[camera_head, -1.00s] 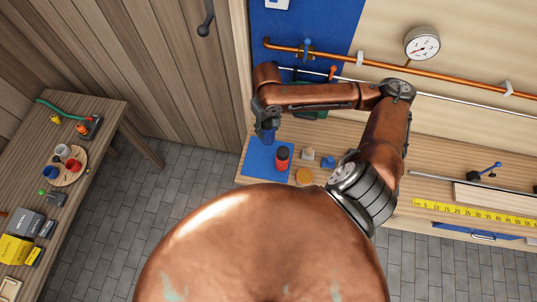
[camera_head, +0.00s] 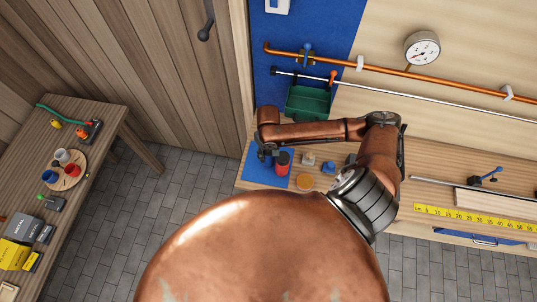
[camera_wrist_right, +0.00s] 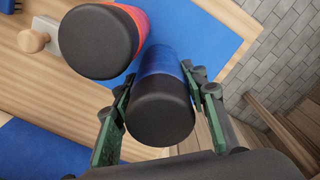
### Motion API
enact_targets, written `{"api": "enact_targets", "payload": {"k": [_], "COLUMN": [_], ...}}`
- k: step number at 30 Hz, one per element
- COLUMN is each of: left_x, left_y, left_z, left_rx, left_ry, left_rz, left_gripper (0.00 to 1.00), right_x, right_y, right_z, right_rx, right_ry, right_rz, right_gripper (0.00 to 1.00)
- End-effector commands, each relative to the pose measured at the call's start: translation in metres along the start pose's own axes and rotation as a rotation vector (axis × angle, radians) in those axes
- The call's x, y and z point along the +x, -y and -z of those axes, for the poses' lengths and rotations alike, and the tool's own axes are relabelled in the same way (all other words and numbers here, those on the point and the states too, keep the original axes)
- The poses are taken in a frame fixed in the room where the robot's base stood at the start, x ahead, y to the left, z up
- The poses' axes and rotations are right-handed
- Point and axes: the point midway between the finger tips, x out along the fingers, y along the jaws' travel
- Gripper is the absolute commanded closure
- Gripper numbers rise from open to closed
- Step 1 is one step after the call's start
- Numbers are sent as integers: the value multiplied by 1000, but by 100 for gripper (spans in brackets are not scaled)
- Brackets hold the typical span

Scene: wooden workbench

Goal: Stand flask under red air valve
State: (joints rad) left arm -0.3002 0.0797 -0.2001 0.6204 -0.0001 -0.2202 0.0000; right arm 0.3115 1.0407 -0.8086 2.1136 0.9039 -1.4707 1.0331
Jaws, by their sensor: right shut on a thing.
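My right gripper (camera_wrist_right: 158,105) is shut on a blue flask (camera_wrist_right: 170,62) with a black top, which also shows small in the head view (camera_head: 264,158). The flask is at the blue mat (camera_head: 255,176); I cannot tell whether its base touches. A red flask (camera_head: 282,163) with a black top stands close beside it on the mat; it also shows in the wrist view (camera_wrist_right: 138,20). The red air valve (camera_head: 333,76) is on the thin silvery pipe on the back wall. My right arm partly hides the gripper in the head view. My left gripper is not in view.
A blue valve (camera_head: 307,51) is on the copper pipe above, near a gauge (camera_head: 422,46). A green bin (camera_head: 307,104) stands behind my arm. An orange disc (camera_head: 304,181) and small knobbed blocks lie right of the mat. A tape measure (camera_head: 475,215) lies farther right.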

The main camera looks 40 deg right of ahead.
Motion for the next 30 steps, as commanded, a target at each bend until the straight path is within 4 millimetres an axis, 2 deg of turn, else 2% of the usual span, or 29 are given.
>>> {"api": "enact_targets", "payload": {"k": [3, 13, 14, 21, 30], "left_x": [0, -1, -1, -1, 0], "left_y": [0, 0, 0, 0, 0], "left_z": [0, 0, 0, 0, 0], "left_rx": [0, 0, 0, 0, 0], "left_ry": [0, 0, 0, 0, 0], "left_rz": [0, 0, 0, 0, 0], "left_gripper": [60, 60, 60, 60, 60], "right_x": [12, 15, 16, 16, 14], "right_y": [0, 0, 0, 0, 0], "right_z": [0, 0, 0, 0, 0], "right_rx": [0, 0, 0, 0, 0], "right_ry": [-1, -1, 0, 0, -1], "right_rz": [0, 0, 0, 0, 0], "right_gripper": [94, 94, 59, 43, 43]}}
